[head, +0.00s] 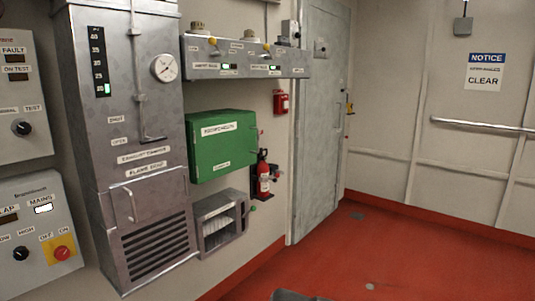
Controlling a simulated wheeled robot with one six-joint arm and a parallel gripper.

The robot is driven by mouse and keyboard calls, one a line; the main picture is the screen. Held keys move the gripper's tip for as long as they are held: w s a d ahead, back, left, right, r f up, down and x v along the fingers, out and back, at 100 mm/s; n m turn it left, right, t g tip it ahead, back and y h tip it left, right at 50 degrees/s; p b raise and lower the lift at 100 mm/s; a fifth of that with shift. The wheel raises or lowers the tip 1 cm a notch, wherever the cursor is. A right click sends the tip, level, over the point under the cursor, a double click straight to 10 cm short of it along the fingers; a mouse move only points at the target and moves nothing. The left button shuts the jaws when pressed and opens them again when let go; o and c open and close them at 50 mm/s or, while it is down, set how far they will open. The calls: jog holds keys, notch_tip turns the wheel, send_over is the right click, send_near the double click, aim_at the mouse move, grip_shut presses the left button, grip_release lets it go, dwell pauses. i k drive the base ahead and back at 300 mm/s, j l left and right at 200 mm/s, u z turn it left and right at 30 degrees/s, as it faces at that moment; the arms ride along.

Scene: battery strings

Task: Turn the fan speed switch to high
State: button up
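A black rotary knob (20,253) sits on the lower grey control panel (45,205) at the left edge. Labels reading something like LOW and HIGH stand above it, so it looks like the fan speed switch. Its pointer is too small to read for sure. Part of this panel is cut off by the left edge of the picture.
A red knob on a yellow plate (61,253) sits right beside the black knob. An upper panel (20,100) has another black knob (21,128). A tall metal cabinet (130,120) stands to the right. The red floor (400,260) is clear.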

aim_at(21, 253)
jog(key=u, duration=2.15)
jog(key=i+l+u, duration=0.3)
jog(key=l+u, duration=0.25)
jog(key=i+l+u, duration=0.3)
jog(key=l, duration=0.15)
jog(key=k, duration=0.1)
